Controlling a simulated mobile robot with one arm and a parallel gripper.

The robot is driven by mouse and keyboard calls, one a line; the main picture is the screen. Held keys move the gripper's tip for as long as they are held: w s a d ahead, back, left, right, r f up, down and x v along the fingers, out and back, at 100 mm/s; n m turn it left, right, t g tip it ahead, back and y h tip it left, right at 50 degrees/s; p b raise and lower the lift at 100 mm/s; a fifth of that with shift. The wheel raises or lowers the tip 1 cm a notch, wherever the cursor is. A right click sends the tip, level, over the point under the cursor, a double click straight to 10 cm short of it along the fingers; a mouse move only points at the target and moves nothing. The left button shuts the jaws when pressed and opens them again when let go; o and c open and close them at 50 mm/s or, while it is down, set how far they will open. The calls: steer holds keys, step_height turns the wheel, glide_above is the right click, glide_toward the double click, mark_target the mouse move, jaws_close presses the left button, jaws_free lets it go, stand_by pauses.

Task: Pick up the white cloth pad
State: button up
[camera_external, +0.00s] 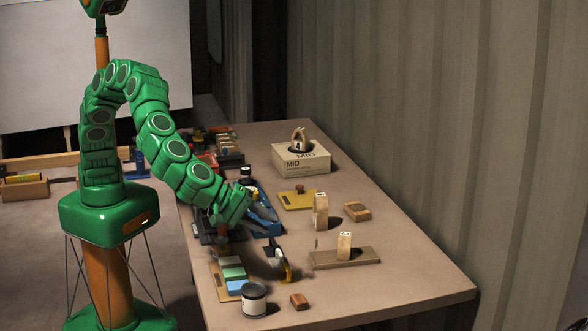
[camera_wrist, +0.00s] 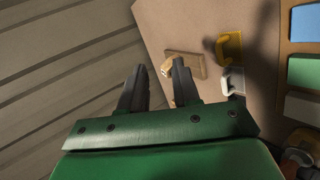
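The white cloth pad (camera_external: 230,261) appears to be the pale pad at the far end of a thin wooden board (camera_external: 215,278) near the table's left edge. A green pad (camera_external: 233,273) and a blue pad (camera_external: 236,286) lie beside it in a row. In the wrist view the pale pad (camera_wrist: 303,108) is at the right edge, partly cut off, below the green pad (camera_wrist: 305,72). My gripper (camera_external: 222,228) is above the table, close to the far end of that board. In the wrist view its fingers (camera_wrist: 160,88) are apart with nothing between them.
A yellow-handled item (camera_external: 286,271) and a white-handled item (camera_wrist: 233,82) stand beside the pads. A can (camera_external: 254,300) stands at the near edge. A wooden plank (camera_external: 340,258) with an upright block lies right. A blue tray (camera_external: 262,215) with tools is beside my gripper.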

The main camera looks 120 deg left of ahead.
steer(key=s+a+f+n+g+y, duration=0.3)
steer(key=s+f, duration=0.1)
steer(key=f, duration=0.4)
steer(key=n+g+y, duration=0.2)
steer(key=g, duration=0.1)
glide_toward(277, 251)
steer(key=shift+s+a+f, duration=0.25)
steer(key=shift+s+f, duration=0.1)
steer(key=shift+f, duration=0.15)
steer(key=shift+w+r+x, duration=0.15)
steer(key=shift+x, duration=1.75)
steer(key=shift+w+r+x, duration=0.1)
steer(key=shift+w+x, duration=0.05)
steer(key=shift+x, duration=1.75)
jaws_close()
